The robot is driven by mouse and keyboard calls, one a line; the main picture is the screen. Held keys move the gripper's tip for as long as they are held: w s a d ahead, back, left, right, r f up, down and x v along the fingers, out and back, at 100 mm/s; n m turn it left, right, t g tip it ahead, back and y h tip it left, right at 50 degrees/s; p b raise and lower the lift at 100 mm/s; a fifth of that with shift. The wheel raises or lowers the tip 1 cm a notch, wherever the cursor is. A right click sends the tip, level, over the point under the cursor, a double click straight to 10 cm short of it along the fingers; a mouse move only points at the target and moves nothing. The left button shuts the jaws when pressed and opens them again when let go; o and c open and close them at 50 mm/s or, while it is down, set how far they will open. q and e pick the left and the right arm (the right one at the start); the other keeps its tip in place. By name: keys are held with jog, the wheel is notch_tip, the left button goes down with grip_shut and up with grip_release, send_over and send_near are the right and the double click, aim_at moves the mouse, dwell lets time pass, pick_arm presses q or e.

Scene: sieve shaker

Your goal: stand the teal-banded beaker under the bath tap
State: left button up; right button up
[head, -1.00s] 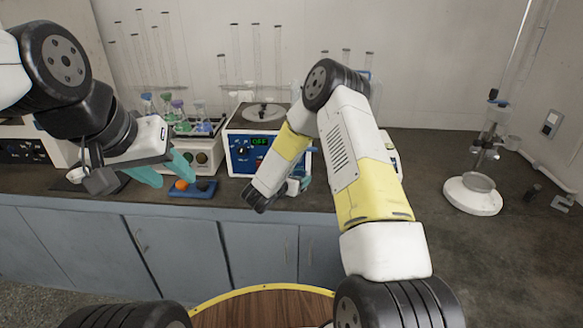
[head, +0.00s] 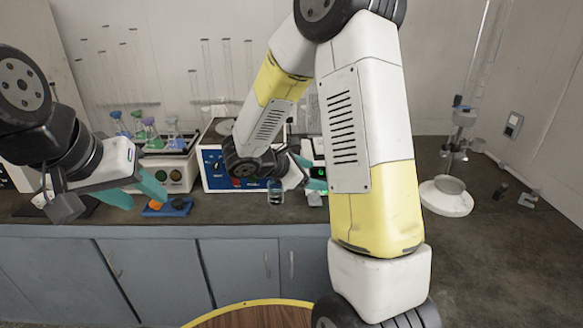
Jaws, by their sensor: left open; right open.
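A small clear glass vessel (head: 275,192), possibly the beaker, stands at the counter's front in front of the blue-panelled machine; I cannot make out a teal band. My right gripper (head: 314,173) has teal fingers and is open, just right of this vessel and partly hidden by my own arm. It does not visibly hold anything. My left gripper (head: 136,192) is open and empty above the counter's front edge, left of a blue tray. I cannot clearly make out the bath tap.
The blue-panelled machine (head: 213,168) stands mid-counter. A blue tray (head: 177,209) with an orange item lies in front.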

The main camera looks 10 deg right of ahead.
jog(key=s+d+r+m+g+y, duration=0.1)
jog(key=s+r+m+g+y, duration=0.4)
jog(key=s+m, duration=0.6)
jog(key=s+a+r+m+t+y, duration=0.6)
jog(key=s+a+r+m+y, duration=0.1)
jog(key=s+a+r, duration=0.2)
jog(key=shift+s+m+y, duration=0.2)
jog(key=shift+m+y, duration=0.1)
jog(key=shift+y, duration=0.1)
